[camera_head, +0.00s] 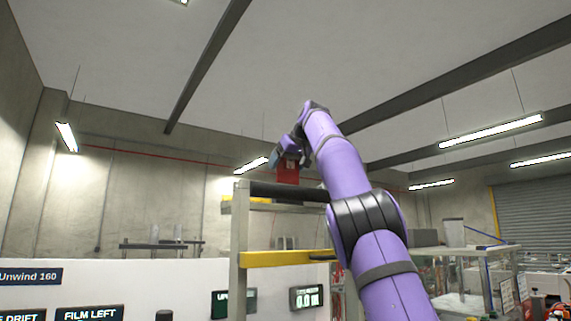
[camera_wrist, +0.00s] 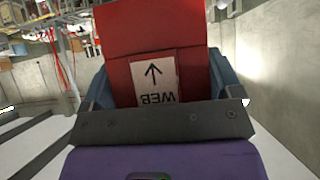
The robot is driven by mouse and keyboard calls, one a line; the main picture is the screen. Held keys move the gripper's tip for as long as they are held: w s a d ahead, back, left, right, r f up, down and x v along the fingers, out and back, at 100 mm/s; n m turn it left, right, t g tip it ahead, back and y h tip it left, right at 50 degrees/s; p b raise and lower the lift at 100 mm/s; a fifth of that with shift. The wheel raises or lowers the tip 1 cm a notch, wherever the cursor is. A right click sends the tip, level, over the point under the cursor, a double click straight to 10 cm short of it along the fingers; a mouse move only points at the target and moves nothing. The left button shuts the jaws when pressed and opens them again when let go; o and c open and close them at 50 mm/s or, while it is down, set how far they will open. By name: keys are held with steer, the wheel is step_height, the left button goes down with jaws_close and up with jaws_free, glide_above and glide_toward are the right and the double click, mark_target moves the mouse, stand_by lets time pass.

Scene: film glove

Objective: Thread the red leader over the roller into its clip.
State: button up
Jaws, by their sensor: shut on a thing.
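The red leader (camera_head: 288,173) hangs from my gripper (camera_head: 283,156), just above the left part of the black roller (camera_head: 290,191) in the head view. In the wrist view the leader (camera_wrist: 155,40) fills the space between the blue fingers of my gripper (camera_wrist: 158,78). It carries a white label with an arrow and the word WEB, upside down in this view. My gripper is shut on the leader. A gap between the leader and the roller cannot be judged. My arm covers the roller's right end. I cannot make out the clip.
A grey upright post (camera_head: 239,240) supports the roller's left end. A yellow bar (camera_head: 285,258) runs below the roller. A white panel with signs (camera_head: 90,290) stands at the lower left. Work benches (camera_head: 465,255) stand at the right.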

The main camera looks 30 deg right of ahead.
mark_target(289, 178)
stand_by(0.4)
steer(key=shift+f, duration=0.85)
steer(key=shift+f, duration=1)
stand_by(1.4)
steer(key=shift+f, duration=0.25)
steer(key=shift+f, duration=0.9)
steer(key=o, duration=0.7)
steer(key=shift+o, duration=0.2)
steer(key=shift+r, duration=0.1)
steer(key=v, duration=1)
steer(key=shift+s+r, duration=0.2)
steer(key=shift+s, duration=0.15)
